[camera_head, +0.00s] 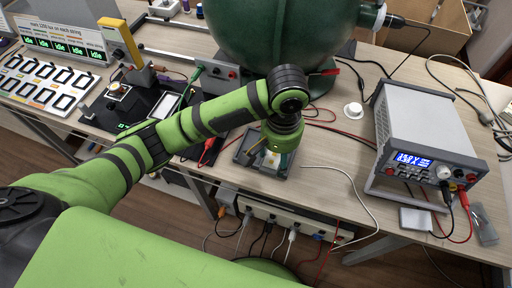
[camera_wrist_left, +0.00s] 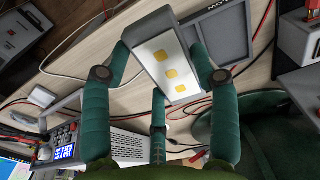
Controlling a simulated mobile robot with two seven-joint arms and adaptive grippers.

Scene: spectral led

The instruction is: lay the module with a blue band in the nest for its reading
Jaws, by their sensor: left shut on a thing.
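My left gripper (camera_head: 272,155) is low over a grey shallow tray (camera_head: 247,157) at the front edge of the bench. In the left wrist view its teal fingers (camera_wrist_left: 165,75) are shut on a grey-rimmed module (camera_wrist_left: 160,50). The module has a white face with several yellow squares and is tilted. No blue band shows on the side I see. The grey tray (camera_wrist_left: 225,38) lies behind the module, to its right; I cannot tell if they touch. A black fixture with a framed light panel (camera_head: 165,107) stands left of my arm; I cannot tell which thing is the nest. My right gripper is not in view.
A large green sphere (camera_head: 285,40) stands behind my gripper. A bench power supply (camera_head: 425,135) is on the right, with red and black leads. A rack of framed slots (camera_head: 45,82) is at far left. Loose cables cross the bench around the tray.

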